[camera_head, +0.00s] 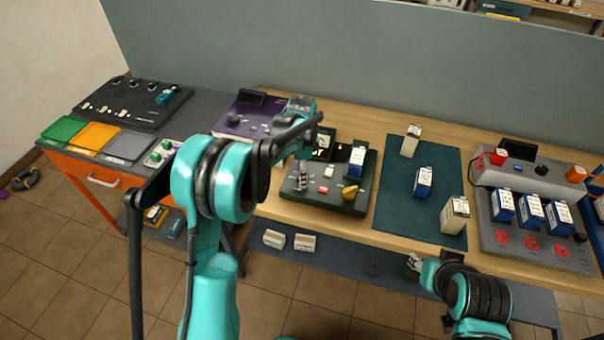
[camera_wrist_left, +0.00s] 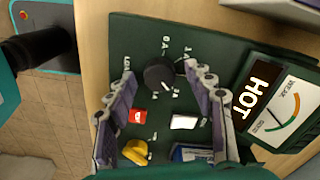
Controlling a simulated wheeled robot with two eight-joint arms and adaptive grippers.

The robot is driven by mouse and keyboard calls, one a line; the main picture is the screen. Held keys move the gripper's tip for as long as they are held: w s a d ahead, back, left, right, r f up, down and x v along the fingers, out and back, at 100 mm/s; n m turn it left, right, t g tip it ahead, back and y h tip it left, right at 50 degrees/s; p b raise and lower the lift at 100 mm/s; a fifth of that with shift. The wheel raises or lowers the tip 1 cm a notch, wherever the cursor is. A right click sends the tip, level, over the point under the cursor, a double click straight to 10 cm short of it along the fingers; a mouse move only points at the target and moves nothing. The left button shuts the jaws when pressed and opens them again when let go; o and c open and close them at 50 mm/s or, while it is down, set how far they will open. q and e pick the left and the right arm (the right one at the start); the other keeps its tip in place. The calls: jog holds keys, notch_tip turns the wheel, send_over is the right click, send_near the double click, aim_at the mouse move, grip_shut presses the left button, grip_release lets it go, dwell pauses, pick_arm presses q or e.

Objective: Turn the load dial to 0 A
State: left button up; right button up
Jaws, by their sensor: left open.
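The load dial (camera_wrist_left: 160,73) is a round black knob on the green test panel (camera_wrist_left: 218,58), seen in the left wrist view. Its pale pointer mark faces the lower right of that picture, away from the "0 A" label at the top; the label nearest the mark is too small to read. My left gripper (camera_wrist_left: 159,76) is open, its fingers on either side of the dial, apparently not gripping it. In the head view my left gripper (camera_head: 301,178) is over the panel's left front and hides most of the dial. My right gripper (camera_head: 413,263) is small, low by the table's front edge.
A purple device (camera_head: 238,118) stands left behind; a dark mat (camera_head: 392,205) with batteries lies right.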

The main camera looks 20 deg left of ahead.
pick_arm(q)
jog(key=c, duration=1.2)
jog(key=shift+o, duration=0.2)
